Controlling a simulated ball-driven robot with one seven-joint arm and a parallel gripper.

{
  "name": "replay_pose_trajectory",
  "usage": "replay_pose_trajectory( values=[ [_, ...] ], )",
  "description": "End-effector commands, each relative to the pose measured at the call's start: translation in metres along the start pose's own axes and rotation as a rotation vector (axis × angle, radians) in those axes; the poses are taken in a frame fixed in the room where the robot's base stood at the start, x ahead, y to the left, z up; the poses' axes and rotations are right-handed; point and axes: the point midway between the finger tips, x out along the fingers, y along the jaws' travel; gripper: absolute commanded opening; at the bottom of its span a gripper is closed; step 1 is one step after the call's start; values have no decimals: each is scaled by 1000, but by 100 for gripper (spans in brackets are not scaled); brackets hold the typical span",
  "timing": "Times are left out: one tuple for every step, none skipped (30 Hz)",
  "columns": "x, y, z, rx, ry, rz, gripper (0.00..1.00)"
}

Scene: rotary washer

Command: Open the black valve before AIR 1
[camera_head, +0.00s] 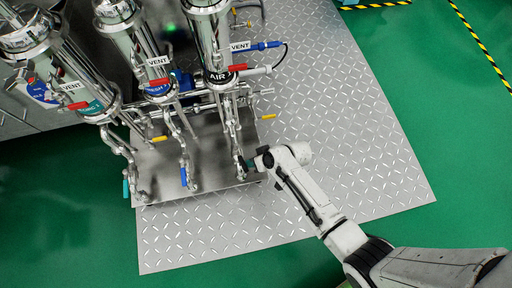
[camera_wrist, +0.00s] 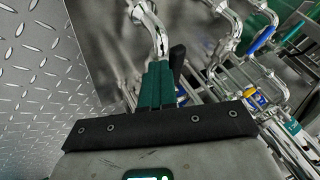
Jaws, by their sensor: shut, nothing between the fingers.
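The black valve handle (camera_wrist: 177,58) stands just right of my fingers in the wrist view, at a metal pipe. Whether the fingers touch it, I cannot tell. My gripper (camera_wrist: 156,84) has its green fingers together with nothing between them, the tips close to the pipe (camera_wrist: 152,25). In the head view my gripper (camera_head: 251,164) is beside the lower end of the pipe under the AIR filter housing (camera_head: 213,45). The black handle is small and hard to make out there. The number on the AIR label is not readable.
Other housings stand to the left, with red handles (camera_head: 78,105) and VENT tags. A blue handle (camera_head: 183,177), a teal handle (camera_head: 125,188) and a yellow handle (camera_head: 268,116) are on nearby pipes. The diamond-plate floor (camera_head: 350,150) is clear on the right.

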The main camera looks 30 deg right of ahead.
Motion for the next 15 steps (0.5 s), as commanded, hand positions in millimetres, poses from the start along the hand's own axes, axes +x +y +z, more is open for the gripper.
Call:
replay_pose_trajectory(
  values=[
    [-1,-6,1,23,10,12,0],
    [0,-7,2,39,19,19,0],
    [1,-9,3,57,29,30,0],
    [1,-10,3,71,35,36,0],
    [2,-11,2,71,38,37,0],
    [2,-12,3,70,37,36,0],
    [3,-12,3,70,36,36,0],
    [4,-13,4,70,36,36,0],
    [4,-14,4,69,36,36,0],
    [5,-15,4,69,36,36,0],
    [5,-15,4,69,36,36,0],
    [6,-16,4,69,36,36,0],
    [6,-16,5,69,36,35,0],
    [6,-17,5,69,36,35,0],
    [6,-17,5,68,36,35,0]
  ],
)
